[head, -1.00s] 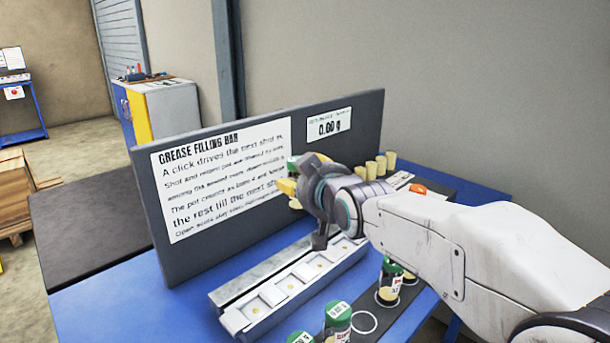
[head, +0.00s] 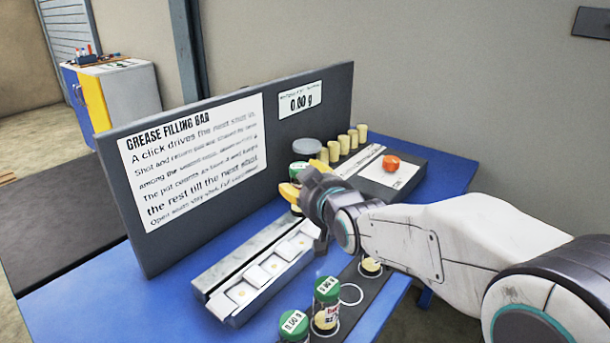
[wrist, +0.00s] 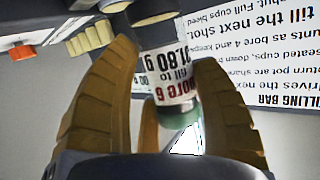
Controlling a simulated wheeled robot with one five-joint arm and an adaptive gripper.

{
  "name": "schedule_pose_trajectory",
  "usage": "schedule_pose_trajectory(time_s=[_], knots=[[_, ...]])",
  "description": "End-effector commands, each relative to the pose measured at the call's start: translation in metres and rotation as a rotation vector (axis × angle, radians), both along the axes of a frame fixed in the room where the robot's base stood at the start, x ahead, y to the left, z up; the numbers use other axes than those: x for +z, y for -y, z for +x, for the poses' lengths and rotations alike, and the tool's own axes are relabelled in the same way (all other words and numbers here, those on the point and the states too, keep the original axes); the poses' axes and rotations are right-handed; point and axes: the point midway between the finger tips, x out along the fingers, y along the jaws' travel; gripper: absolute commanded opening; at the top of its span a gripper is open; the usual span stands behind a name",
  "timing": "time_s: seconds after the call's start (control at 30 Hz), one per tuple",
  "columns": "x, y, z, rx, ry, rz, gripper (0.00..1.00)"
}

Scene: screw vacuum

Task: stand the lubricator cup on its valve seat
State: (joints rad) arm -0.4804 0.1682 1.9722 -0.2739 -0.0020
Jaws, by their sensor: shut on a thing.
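My gripper (head: 304,180) is shut on a lubricator cup (wrist: 168,75) with a green end and a white label reading "bore 6, fill to 01.80 g". In the wrist view its yellow fingers stand on both sides of the cup. In the head view the held cup is partly hidden by the gripper, and its green top (head: 299,171) shows. Two green-topped cups (head: 327,290) (head: 293,325) stand at the front of the table. An empty white ring (head: 351,294) is marked on the dark strip. I cannot tell which seat belongs to the held cup.
A grey sign panel (head: 210,170) stands upright behind the work area. White blocks (head: 241,293) with gold dots lie in a rail. Yellow cylinders (head: 361,132), a grey round lid (head: 307,146) and an orange knob (head: 391,163) sit at the back right. My arm hides part of the dark strip.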

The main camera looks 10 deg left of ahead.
Motion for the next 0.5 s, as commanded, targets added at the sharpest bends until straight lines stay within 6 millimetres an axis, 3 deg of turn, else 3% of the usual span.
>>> schedule_pose_trajectory(time_s=[0.5], knots=[[-0.041,0.001,-0.002,0.000,0.001,0.000,0.23]])
